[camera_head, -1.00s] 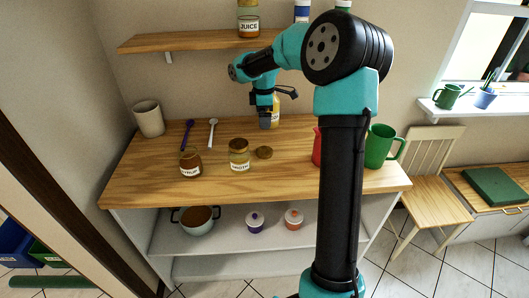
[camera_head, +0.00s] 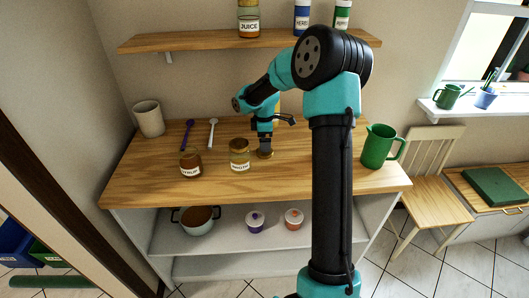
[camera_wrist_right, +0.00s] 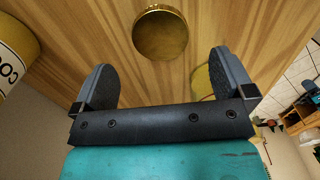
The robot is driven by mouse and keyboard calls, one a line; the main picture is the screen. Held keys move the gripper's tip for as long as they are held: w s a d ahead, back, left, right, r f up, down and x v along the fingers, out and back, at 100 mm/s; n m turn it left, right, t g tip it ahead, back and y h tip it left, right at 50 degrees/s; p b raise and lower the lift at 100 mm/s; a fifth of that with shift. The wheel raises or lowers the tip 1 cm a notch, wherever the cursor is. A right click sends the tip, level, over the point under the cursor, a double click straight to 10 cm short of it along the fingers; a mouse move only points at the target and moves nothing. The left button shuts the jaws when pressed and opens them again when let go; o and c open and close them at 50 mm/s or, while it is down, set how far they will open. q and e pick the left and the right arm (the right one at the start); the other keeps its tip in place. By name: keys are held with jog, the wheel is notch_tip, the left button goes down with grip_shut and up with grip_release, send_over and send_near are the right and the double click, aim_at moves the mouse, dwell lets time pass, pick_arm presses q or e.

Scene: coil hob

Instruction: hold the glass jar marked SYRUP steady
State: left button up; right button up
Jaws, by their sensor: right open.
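The SYRUP jar (camera_head: 191,166), glass with dark brown contents and a white label, stands upright on the wooden counter. Nothing holds it. My right gripper (camera_head: 264,152) is to its right, beyond a second labelled jar (camera_head: 240,157), low over a round brownish-gold lid (camera_head: 265,154) on the counter. In the wrist view my right gripper (camera_wrist_right: 160,75) is open and empty, with the gold lid (camera_wrist_right: 160,33) beyond its fingertips. The SYRUP jar is not seen in the wrist view. My left gripper is not in view.
The counter (camera_head: 150,190) holds a beige cup (camera_head: 149,118), a purple spoon (camera_head: 187,134), a white spoon (camera_head: 212,133) and a green pitcher (camera_head: 378,146). A yellow container marked "CO" (camera_wrist_right: 15,55) is beside the left finger. The counter's front is clear.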

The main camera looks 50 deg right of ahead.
jog(key=shift+f, duration=2.6)
jog(key=c, duration=1)
jog(key=shift+r, duration=0.1)
jog(key=shift+r, duration=1.8)
jog(key=s+a, duration=0.3)
jog(key=a, duration=0.1)
jog(key=s+a, duration=0.4)
jog(key=s+a+r, duration=0.1)
jog(key=s+a, duration=0.2)
jog(key=a, duration=0.1)
jog(key=shift+s+r, duration=0.1)
jog(key=shift+s, duration=0.25)
